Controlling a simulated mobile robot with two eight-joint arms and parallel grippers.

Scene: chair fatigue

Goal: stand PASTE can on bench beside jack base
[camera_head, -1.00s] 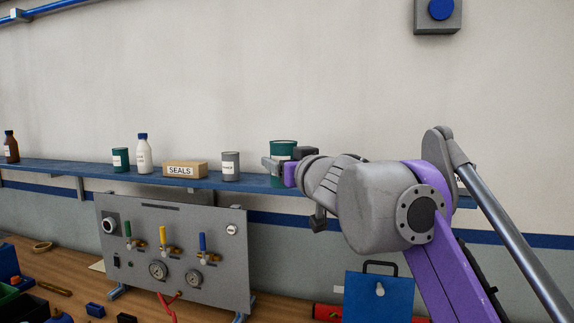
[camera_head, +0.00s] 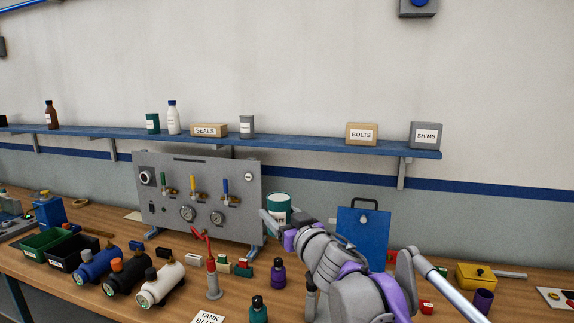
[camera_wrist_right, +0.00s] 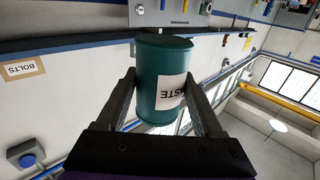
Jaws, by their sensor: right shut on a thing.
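The PASTE can (camera_head: 279,202) is a teal cylinder with a white label. My right gripper (camera_head: 275,220) is shut on it, in front of the wall and below shelf height, by the right edge of the gauge panel. The gripper and arm hide its lower part in the head view. In the right wrist view the can (camera_wrist_right: 160,65) sits between the two fingers, its label partly reading "STE". A small grey stand with a red top (camera_head: 212,284) is on the bench (camera_head: 185,308); I cannot tell if it is the jack base. My left gripper is not in view.
The gauge panel (camera_head: 165,205) stands at the back of the bench. A blue board (camera_head: 362,238) is to the right of the can. Bottles (camera_head: 278,273), cylinders (camera_head: 160,284) and small blocks crowd the bench front. The shelf (camera_head: 310,146) runs above, with a BOLTS box (camera_head: 361,133).

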